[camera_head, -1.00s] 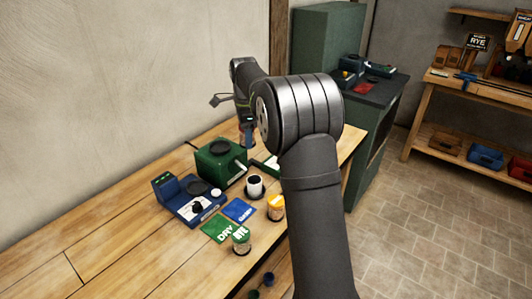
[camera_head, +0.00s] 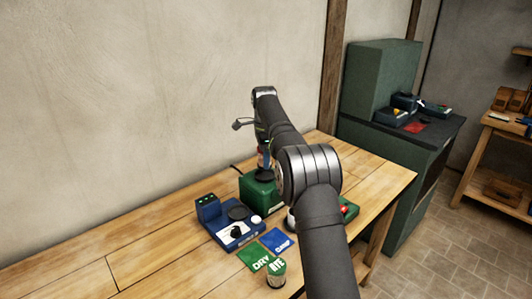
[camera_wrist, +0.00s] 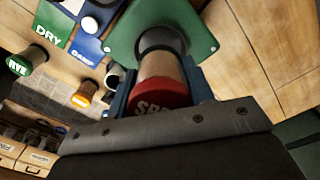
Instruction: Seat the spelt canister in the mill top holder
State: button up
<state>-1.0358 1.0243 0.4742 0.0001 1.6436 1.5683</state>
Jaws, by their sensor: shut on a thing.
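The spelt canister (camera_wrist: 163,95) has a red lid with partly visible lettering and a tan body. My gripper (camera_wrist: 160,82) is shut on it, one blue finger on each side. In the head view my gripper (camera_head: 263,157) is above the green mill (camera_head: 261,192), mostly hidden by my arm. The mill's black round top holder (camera_head: 263,174) lies directly below. In the wrist view the canister's far end meets the black holder ring (camera_wrist: 162,40); I cannot tell whether it is inside or just above it.
A blue scale (camera_head: 228,228) stands left of the mill. The green DRY card (camera_head: 254,257), blue DAMP card (camera_head: 278,241) and RYE canister (camera_head: 276,273) lie nearer. An orange-lidded canister (camera_wrist: 82,99) shows in the wrist view. Bare table lies at the left.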

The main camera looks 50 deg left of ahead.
jog(key=shift+f, duration=1.7)
jog(key=shift+f, duration=0.4)
jog(key=shift+r, duration=0.3)
jog(key=shift+r, duration=0.5)
jog(key=shift+f, duration=0.5)
dwell(1.5)
jog(key=shift+r, duration=0.5)
jog(key=shift+f, duration=0.8)
dwell(0.6)
jog(key=o, duration=0.8)
